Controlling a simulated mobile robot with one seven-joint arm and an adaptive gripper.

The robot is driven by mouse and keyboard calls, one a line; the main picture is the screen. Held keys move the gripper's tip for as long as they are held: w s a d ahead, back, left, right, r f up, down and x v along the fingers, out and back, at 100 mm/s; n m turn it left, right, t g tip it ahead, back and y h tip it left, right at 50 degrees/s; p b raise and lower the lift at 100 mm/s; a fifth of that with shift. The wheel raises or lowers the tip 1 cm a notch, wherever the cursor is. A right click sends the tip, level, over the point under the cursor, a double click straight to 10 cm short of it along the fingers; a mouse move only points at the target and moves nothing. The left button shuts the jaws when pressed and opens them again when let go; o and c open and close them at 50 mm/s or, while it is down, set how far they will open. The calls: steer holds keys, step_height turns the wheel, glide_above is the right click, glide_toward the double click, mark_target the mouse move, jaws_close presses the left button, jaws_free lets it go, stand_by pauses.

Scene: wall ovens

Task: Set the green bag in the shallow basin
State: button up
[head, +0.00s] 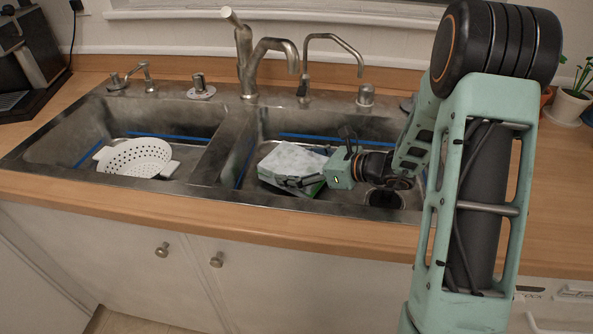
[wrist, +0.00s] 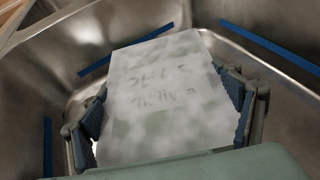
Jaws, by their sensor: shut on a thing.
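The green bag (head: 293,160) is a boxy packet with a mottled white-and-green face and a green side. It is inside the right sink basin (head: 330,128). My gripper (head: 300,178) reaches in from the right and is shut on it. In the wrist view the bag (wrist: 160,85) fills the middle, tilted, with a finger of my gripper (wrist: 165,112) against each side. Its underside is hidden, so I cannot tell whether it touches the floor. The left basin (head: 60,140) is beside it. I cannot tell for sure which basin is the shallow one.
A white colander (head: 135,156) lies in the left basin. A metal divider (head: 213,150) separates the basins. Taps (head: 245,60) stand behind the sink. A dark drain hole (head: 384,199) is right of the bag. A coffee machine (head: 30,55) and a potted plant (head: 568,104) flank the sink.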

steer(key=shift+f, duration=0.6)
steer(key=shift+f, duration=0.2)
steer(key=o, duration=1.5)
steer(key=shift+r, duration=0.2)
steer(key=p+v, duration=0.1)
steer(key=v, duration=1.1)
